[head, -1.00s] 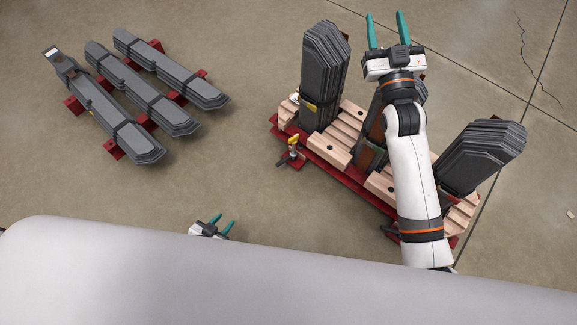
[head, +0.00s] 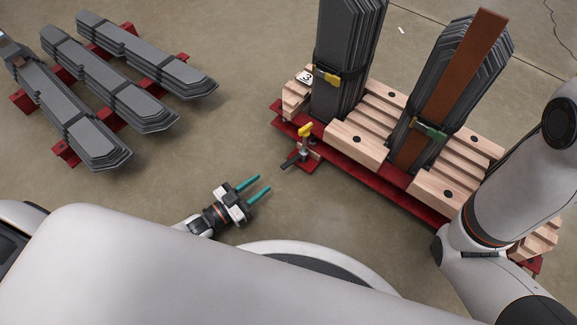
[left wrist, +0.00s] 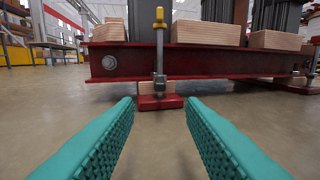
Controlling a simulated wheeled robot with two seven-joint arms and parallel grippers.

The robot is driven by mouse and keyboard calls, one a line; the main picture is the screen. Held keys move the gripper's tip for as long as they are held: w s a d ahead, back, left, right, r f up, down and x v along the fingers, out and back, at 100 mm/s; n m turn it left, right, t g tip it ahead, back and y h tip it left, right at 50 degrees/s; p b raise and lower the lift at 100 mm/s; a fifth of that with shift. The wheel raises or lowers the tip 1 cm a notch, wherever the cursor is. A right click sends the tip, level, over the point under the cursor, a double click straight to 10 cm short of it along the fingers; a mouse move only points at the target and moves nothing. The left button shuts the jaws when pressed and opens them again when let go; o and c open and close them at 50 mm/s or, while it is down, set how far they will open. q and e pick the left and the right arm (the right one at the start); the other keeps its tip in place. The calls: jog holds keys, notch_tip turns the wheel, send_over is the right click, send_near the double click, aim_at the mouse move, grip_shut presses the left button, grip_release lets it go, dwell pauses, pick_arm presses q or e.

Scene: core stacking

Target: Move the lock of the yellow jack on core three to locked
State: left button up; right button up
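The yellow jack (head: 305,131) stands at the front left corner of the red base, beside the core marked 3 (head: 345,55). A dark lever (head: 290,161) sticks out from its lower part toward the lower left. In the left wrist view the jack's grey stem (left wrist: 160,62) stands upright just ahead, midway between my fingers, on a red foot (left wrist: 160,102). My left gripper (head: 263,184) is open and empty, low and to the lower left of the jack, its teal fingers pointing toward it without touching. My right gripper is out of view.
The red base (head: 365,188) carries wooden blocks (head: 357,141) and a second core (head: 470,85) with a brown face and green buckle. Several dark stacks (head: 110,88) lie on red supports at the left. Floor (head: 210,160) between them and the jack is clear. My right arm covers the right side.

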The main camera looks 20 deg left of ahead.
aim_at(286, 163)
pick_arm(q)
jog(key=b+x, duration=0.4)
jog(key=x, duration=0.5)
jog(key=shift+w+d+f+b, duration=0.1)
jog(key=shift+w+f+b, duration=0.1)
jog(key=shift+b, duration=0.1)
jog(key=shift+w+d+r, duration=0.2)
jog(key=shift+w+d, duration=0.25)
jog(key=shift+w, duration=0.2)
jog(key=shift+c, duration=0.2)
grip_shut()
